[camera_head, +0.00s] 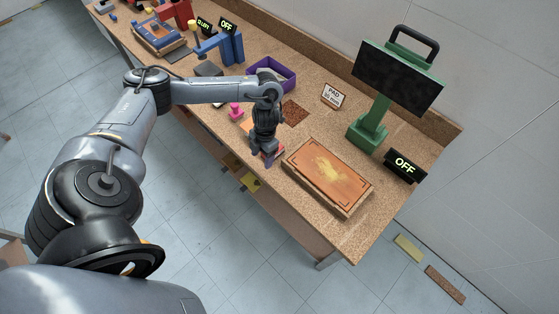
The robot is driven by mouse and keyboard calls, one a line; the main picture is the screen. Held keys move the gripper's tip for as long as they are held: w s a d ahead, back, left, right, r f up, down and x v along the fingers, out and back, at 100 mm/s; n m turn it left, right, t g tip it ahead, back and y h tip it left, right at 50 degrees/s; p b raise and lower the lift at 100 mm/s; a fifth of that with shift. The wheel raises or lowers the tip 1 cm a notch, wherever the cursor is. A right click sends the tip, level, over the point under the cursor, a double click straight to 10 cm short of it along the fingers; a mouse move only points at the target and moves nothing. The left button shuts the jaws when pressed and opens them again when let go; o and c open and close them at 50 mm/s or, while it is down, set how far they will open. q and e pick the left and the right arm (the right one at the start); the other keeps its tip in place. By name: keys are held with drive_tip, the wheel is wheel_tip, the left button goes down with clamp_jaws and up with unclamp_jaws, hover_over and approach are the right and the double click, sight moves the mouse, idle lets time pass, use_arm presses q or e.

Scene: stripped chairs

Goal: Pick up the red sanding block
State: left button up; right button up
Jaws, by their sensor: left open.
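My left arm reaches in from the left, and its gripper (268,148) points down at the front edge of the bench. It is open. A small block with a reddish side (272,156) shows just under the fingertips, mostly hidden by the gripper. It is probably the red sanding block. I cannot tell whether the fingers touch it or stand around it. My right gripper is not in view.
A wooden panel (327,176) with an orange top lies right of the gripper. Behind are a brown abrasive sheet (294,112), a purple tray (285,82), a "PAD" sign (333,96) and a green stand (369,133). A pink piece (236,110) lies left.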

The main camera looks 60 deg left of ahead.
use_arm(q)
drive_tip(key=shift+n+t+y, duration=0.3)
drive_tip(key=shift+t, duration=0.6)
drive_tip(key=w+a+r, duration=0.1)
drive_tip(key=w, duration=0.1)
drive_tip(key=w+a+r+b, duration=0.2)
drive_tip(key=w+a, duration=0.1)
drive_tip(key=shift+w+r, duration=0.15)
drive_tip(key=shift+w, duration=0.2)
drive_tip(key=shift+w+f+b, duration=0.2)
drive_tip(key=shift+w+b, duration=0.1)
wheel_tip(320, 180, down, 4)
drive_tip(key=shift+d+f+b, duration=0.1)
drive_tip(key=shift+b, duration=0.85)
drive_tip(key=shift+f, duration=2.7)
drive_tip(key=c, duration=0.8)
drive_tip(key=shift+r, duration=0.1)
